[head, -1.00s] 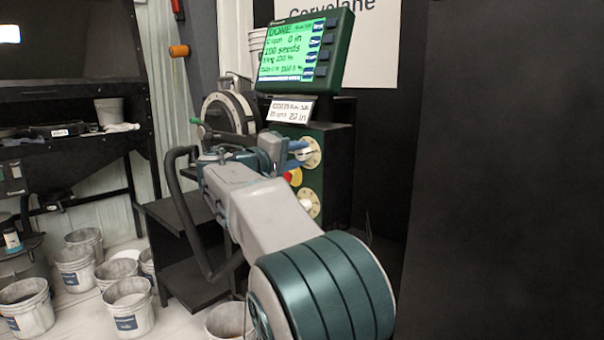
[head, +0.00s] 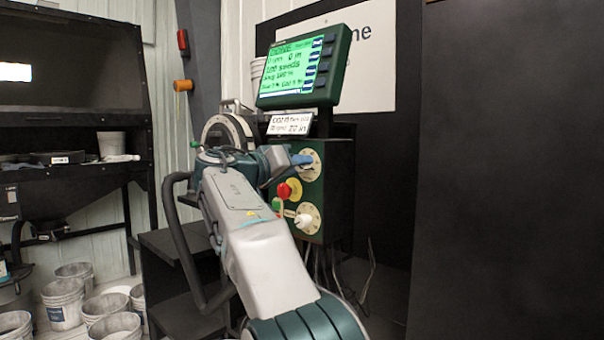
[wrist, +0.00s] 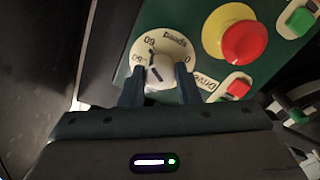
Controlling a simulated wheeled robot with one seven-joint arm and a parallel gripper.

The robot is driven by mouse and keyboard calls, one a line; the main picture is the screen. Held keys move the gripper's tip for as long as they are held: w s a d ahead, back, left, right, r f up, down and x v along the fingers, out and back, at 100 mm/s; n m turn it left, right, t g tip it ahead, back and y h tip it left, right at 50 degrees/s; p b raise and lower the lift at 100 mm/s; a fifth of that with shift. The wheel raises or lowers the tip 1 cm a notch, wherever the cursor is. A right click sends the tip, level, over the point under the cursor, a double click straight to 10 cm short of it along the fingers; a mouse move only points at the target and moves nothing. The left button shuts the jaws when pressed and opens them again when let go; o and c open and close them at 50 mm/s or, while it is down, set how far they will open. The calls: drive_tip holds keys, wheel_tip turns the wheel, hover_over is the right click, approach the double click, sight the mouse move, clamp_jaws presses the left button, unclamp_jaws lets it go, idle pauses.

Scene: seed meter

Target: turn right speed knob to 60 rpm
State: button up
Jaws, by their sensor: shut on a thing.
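The speed dial (wrist: 176,40) is cream, with a white knob (wrist: 160,74) at its centre. In the wrist view my gripper (wrist: 159,80) is shut on this knob, one blue finger on each side. "Speed", a 60 and a 0 show on the dial. A dark pointer line on the knob leans towards the upper left, near the 60 side; its exact reading is unclear. In the head view my gripper (head: 300,160) is at the upper dial (head: 312,170) of the green panel, and its knob is hidden by the fingers.
A lower dial (head: 309,229) with a white knob sits below. A red stop button (wrist: 245,42) on a yellow base is beside the held dial, with small drive buttons (wrist: 238,87) near it. A green-lit screen (head: 297,70) stands above. A dark wall (head: 510,170) is at the right.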

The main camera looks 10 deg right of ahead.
drive_tip(key=shift+a+f+m, duration=0.1)
drive_tip(key=shift+a+m, duration=0.05)
drive_tip(key=shift+m, duration=0.15)
drive_tip(key=o, duration=1)
drive_tip(key=shift+a, duration=0.15)
drive_tip(key=shift+c, duration=0.2)
drive_tip(key=p+v, duration=0.1)
drive_tip(key=v, duration=1.2)
drive_tip(key=shift+s+a, duration=0.2)
drive_tip(key=shift+s, duration=0.05)
drive_tip(key=shift+p, duration=0.3)
